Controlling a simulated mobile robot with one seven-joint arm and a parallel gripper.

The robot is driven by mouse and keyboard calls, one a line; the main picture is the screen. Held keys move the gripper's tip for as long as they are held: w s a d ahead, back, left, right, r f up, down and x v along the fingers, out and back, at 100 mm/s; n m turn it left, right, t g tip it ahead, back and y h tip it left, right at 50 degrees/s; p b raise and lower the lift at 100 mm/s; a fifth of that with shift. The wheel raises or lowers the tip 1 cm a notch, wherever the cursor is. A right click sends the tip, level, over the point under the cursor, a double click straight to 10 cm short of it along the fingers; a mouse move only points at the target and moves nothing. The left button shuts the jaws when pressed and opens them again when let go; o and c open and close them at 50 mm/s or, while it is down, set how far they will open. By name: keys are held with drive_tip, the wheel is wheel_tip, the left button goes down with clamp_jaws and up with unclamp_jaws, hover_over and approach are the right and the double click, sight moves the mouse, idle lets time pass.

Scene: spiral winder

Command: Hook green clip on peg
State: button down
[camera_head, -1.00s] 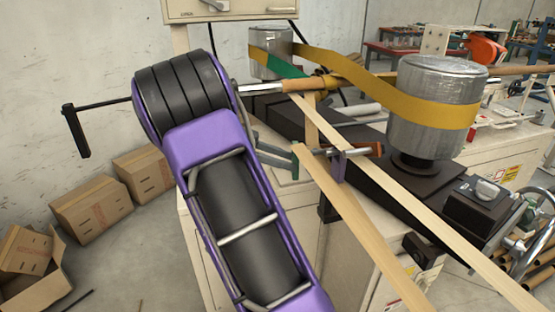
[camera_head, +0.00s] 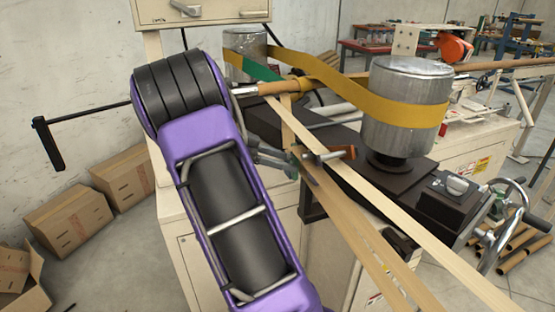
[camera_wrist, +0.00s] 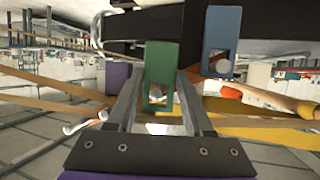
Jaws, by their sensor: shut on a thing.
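The green clip (camera_wrist: 159,64) is upright between the fingers of my gripper (camera_wrist: 160,88) in the wrist view. My gripper is shut on it. The clip has a square opening low down, and a round grey end, apparently of a metal peg, shows within it. I cannot tell whether the peg passes through. In the head view the clip (camera_head: 293,165) is a small green strip beside the left end of the metal peg (camera_head: 320,154). A blue clip (camera_wrist: 221,30) is to the right in the wrist view, with another round metal end (camera_wrist: 223,66) at its opening.
Pale paper strips (camera_head: 345,185) run diagonally close by my gripper. An orange piece (camera_head: 342,152) is at the peg's right. A yellow belt (camera_head: 405,107) wraps a metal drum (camera_head: 405,80). A dark machine bed (camera_head: 350,180) lies below. Cardboard boxes (camera_head: 70,217) stand at left.

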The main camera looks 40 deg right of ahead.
drive_tip(key=shift+s+d+f+b, duration=0.1)
drive_tip(key=shift+d+f+b, duration=0.15)
drive_tip(key=shift+d+b, duration=0.3)
drive_tip(key=shift+s+d+f+b, duration=0.1)
drive_tip(key=shift+d+f+b, duration=0.1)
drive_tip(key=shift+d+b, duration=0.3)
drive_tip(key=shift+a, duration=0.1)
drive_tip(key=shift+c, duration=1.1)
unclamp_jaws()
